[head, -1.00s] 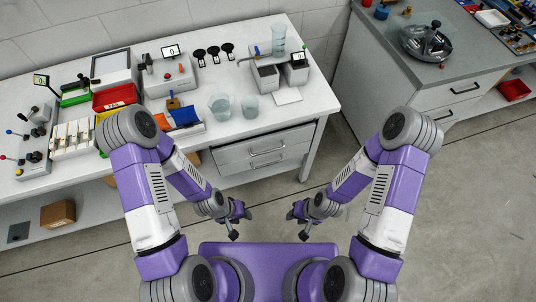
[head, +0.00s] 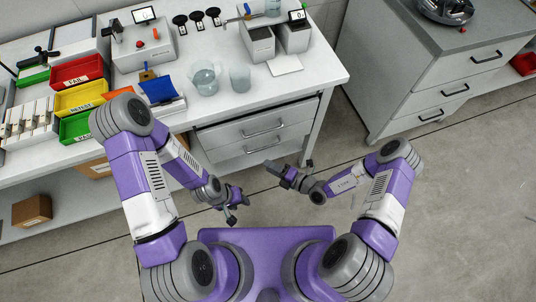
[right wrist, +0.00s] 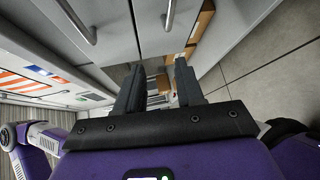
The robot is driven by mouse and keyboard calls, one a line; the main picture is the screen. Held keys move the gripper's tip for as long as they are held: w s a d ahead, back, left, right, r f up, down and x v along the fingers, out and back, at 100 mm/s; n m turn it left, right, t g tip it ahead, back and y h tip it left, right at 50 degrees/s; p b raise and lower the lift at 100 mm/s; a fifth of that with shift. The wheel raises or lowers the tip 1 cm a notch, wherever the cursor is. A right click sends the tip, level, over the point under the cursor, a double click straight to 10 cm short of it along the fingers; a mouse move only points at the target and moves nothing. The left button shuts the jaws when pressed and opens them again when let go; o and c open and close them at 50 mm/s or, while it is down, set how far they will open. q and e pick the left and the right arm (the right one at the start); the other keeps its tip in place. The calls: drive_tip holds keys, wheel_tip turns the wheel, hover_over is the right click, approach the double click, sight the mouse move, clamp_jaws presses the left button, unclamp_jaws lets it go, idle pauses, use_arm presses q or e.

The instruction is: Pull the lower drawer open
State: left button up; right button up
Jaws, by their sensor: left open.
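The lower drawer (head: 231,151) is shut under the white bench, directly below the upper drawer (head: 222,133). Its grey bar handle (head: 262,147) faces me. In the right wrist view the lower drawer's handle (right wrist: 168,15) shows at the top, cut by the edge. My right gripper (head: 289,165) is open and empty, in front of and slightly below the drawers, apart from the handle. In the right wrist view its two fingers (right wrist: 159,85) stand apart with nothing between them. My left gripper (head: 240,210) is open and empty, lower and farther from the bench.
The upper drawer's handle (right wrist: 78,20) is left of the lower one in the right wrist view. The bench leg (head: 314,128) stands right of the drawers. A grey-topped cabinet (head: 415,82) stands at the right. The floor between the bench and me is clear.

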drive_tip(key=w+d+f+m+t+h, duration=0.3)
drive_tip(key=w+m, duration=0.1)
drive_tip(key=m, duration=0.1)
use_arm(q)
wheel_tip(320, 180, down, 4)
drive_tip(key=b, duration=0.3)
use_arm(e)
drive_tip(key=r+x, duration=0.1)
drive_tip(key=x, duration=0.6)
drive_tip(key=shift+w, duration=0.2)
drive_tip(key=shift+f, duration=0.15)
clamp_jaws()
